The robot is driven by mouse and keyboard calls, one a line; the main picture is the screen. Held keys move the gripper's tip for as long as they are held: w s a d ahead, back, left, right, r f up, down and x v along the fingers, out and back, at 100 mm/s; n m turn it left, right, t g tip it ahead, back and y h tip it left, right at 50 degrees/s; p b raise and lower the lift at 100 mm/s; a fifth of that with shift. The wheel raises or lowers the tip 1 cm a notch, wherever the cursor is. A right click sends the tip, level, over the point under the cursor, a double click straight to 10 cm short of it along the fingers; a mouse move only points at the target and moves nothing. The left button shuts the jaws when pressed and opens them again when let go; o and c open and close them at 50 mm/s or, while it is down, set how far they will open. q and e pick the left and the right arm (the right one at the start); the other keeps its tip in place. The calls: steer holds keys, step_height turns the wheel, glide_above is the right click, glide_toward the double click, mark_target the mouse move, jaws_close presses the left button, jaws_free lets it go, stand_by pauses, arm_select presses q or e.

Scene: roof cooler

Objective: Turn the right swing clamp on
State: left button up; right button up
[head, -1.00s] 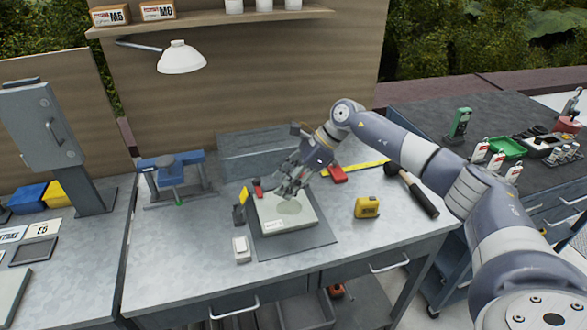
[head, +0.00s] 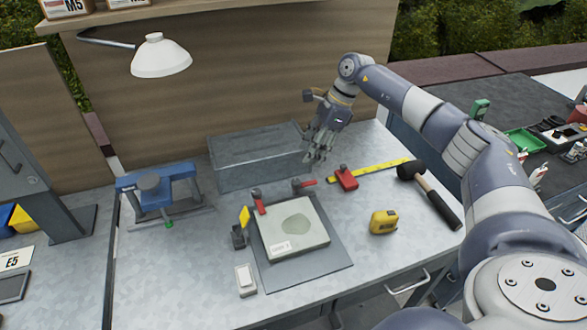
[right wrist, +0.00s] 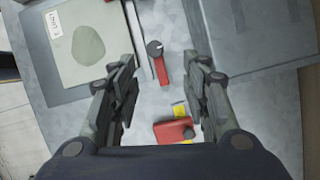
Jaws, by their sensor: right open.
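The right swing clamp (head: 303,185) stands at the back edge of the pale plate (head: 290,228), its red arm pointing right, away from the plate. In the right wrist view, the clamp (right wrist: 158,62) lies between my fingers, ahead of them, with its red arm along the gap. My right gripper (head: 316,157) is open and empty, above and just behind the clamp, and does not appear to touch it. The other red clamp (head: 259,200) is at the plate's back left corner. My left gripper is out of view.
A grey box (head: 255,155) stands behind. A yellow tape measure (head: 384,222) and a mallet (head: 432,194) are to the right. The front right bench is clear.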

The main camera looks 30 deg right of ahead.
mark_target(296, 181)
steer(key=x, duration=0.2)
steer(key=p+x, duration=0.1)
steer(key=x, duration=0.1)
steer(key=s+p+x, duration=0.1)
steer(key=x, duration=0.1)
steer(key=shift+w+a+f, duration=0.1)
steer(key=shift+a+f, duration=0.05)
steer(key=shift+a, duration=0.3)
steer(key=x, duration=0.2)
steer(key=shift+w+f, duration=0.2)
steer(key=shift+f, duration=0.1)
steer(key=shift+a+f+p, duration=0.15)
steer(key=shift+f+p, duration=0.2)
steer(key=shift+f, duration=0.15)
steer(key=c, duration=0.8)
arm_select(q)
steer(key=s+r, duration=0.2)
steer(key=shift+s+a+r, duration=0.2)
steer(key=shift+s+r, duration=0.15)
arm_select(e)
jaws_close()
